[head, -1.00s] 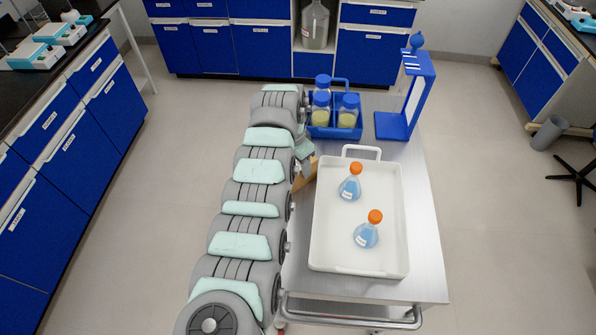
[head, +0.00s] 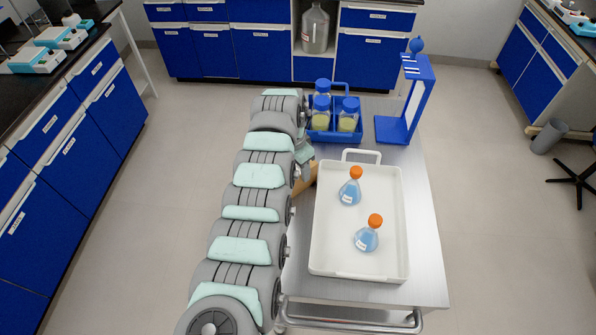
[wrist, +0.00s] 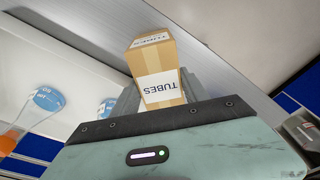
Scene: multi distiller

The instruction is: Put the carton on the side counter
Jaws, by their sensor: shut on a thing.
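The carton (wrist: 158,72) is a small tan box with a white label reading TUBES. In the wrist view it sits between the two grey fingers of my gripper (wrist: 158,94), which is shut on it. In the head view only a brown sliver of the carton (head: 305,180) shows beside my arm, at the left edge of the metal cart; my arm hides the rest. Whether it touches the cart top cannot be told. A dark-topped counter with blue drawers (head: 75,62) stands at the left, apart from the carton. Another counter (head: 560,40) stands at the far right.
The metal cart (head: 428,250) bears a white tray (head: 322,245) with two orange-capped flasks, a blue bottle carrier (head: 320,133) and a blue stand (head: 418,90). Small devices (head: 45,50) stand on the left counter. Floor between the left counter and cart is clear.

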